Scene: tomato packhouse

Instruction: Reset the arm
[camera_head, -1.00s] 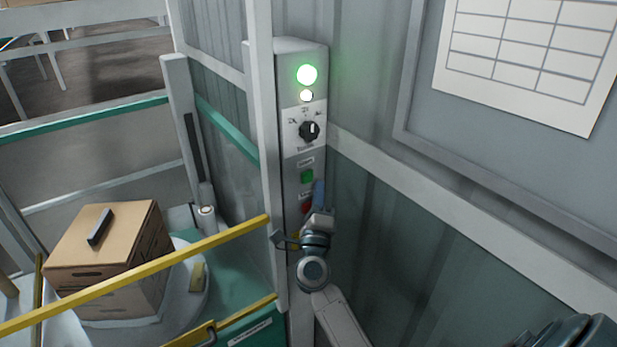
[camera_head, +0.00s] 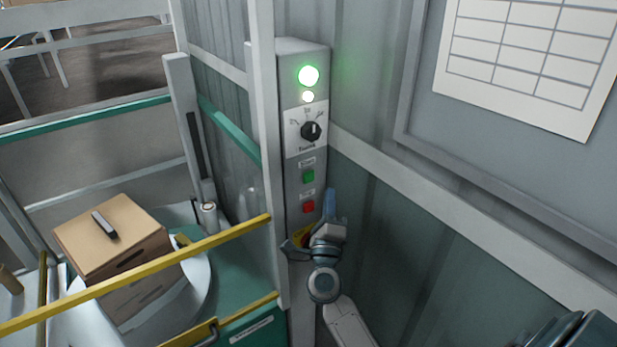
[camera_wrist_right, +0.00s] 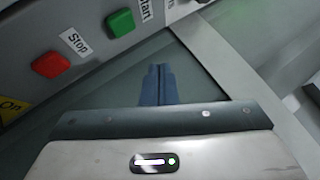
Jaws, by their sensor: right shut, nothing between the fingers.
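My right gripper (camera_head: 330,203) is in front of the lower part of the grey control box (camera_head: 292,165), its blue fingers shut and empty. In the right wrist view the shut fingers (camera_wrist_right: 158,85) point past the box, apart from the red Stop button (camera_wrist_right: 51,64) and the green Start button (camera_wrist_right: 120,22). In the head view the green button (camera_head: 308,176) and red button (camera_head: 308,206) both show, just left of the fingers. A black knob (camera_head: 311,131) sits above them, with a lit green lamp (camera_head: 308,75) at the top. My left gripper is not in view.
A cardboard box (camera_head: 115,240) with a dark bar on top stands on a round white turntable (camera_head: 203,290) at left. A yellow rail (camera_head: 190,250) crosses in front. A pale post (camera_head: 268,150) stands left of the control box. A wall chart (camera_head: 530,60) hangs at upper right.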

